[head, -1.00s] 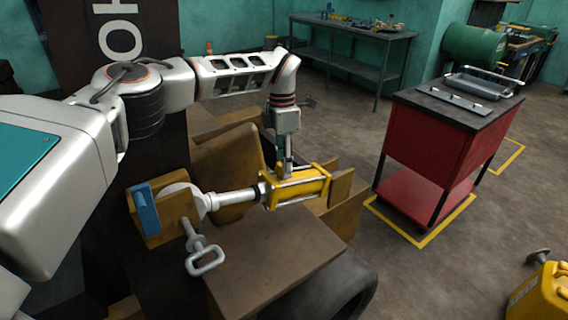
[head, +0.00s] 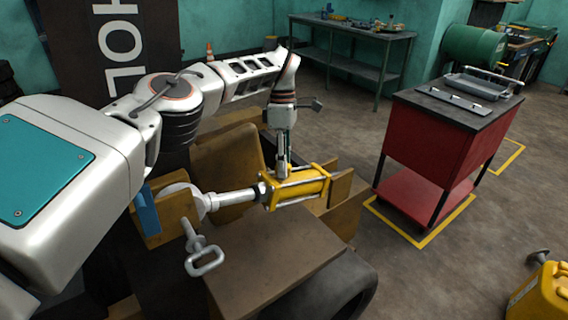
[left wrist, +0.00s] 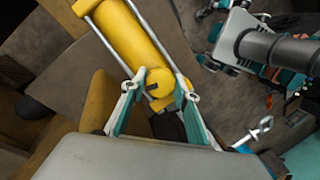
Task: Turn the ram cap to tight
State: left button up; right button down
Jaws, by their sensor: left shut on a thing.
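The ram (head: 298,188) is a yellow cylinder with a bright rod (head: 235,197), lying across the brown forklift frame. My left gripper (head: 283,170) comes down from above onto the ram near its rod end. In the left wrist view, the teal fingers of my left gripper (left wrist: 158,98) close from both sides on the round yellow ram cap (left wrist: 158,82). A dark mark shows on the cap, and the ram body (left wrist: 130,35) runs away beyond it. In the head view the cap is mostly hidden by the fingers. My right gripper does not show clearly in either view.
A pin with a loop handle (head: 206,262) stands out beside the rod's left end, near a blue block (head: 147,212). A brown plate (head: 265,255) lies in front of the ram. A red cart (head: 430,140) stands right, with open floor between.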

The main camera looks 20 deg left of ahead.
pick_arm(q)
jog(key=o, duration=1.1)
jog(key=shift+r, duration=0.1)
jog(key=v, duration=0.3)
jog(key=s+v, duration=0.1)
jog(key=v, duration=0.2)
jog(key=s+v, duration=0.1)
jog(key=v, duration=0.2)
jog(key=shift+d+r, duration=0.4)
jog(key=shift+r, duration=0.2)
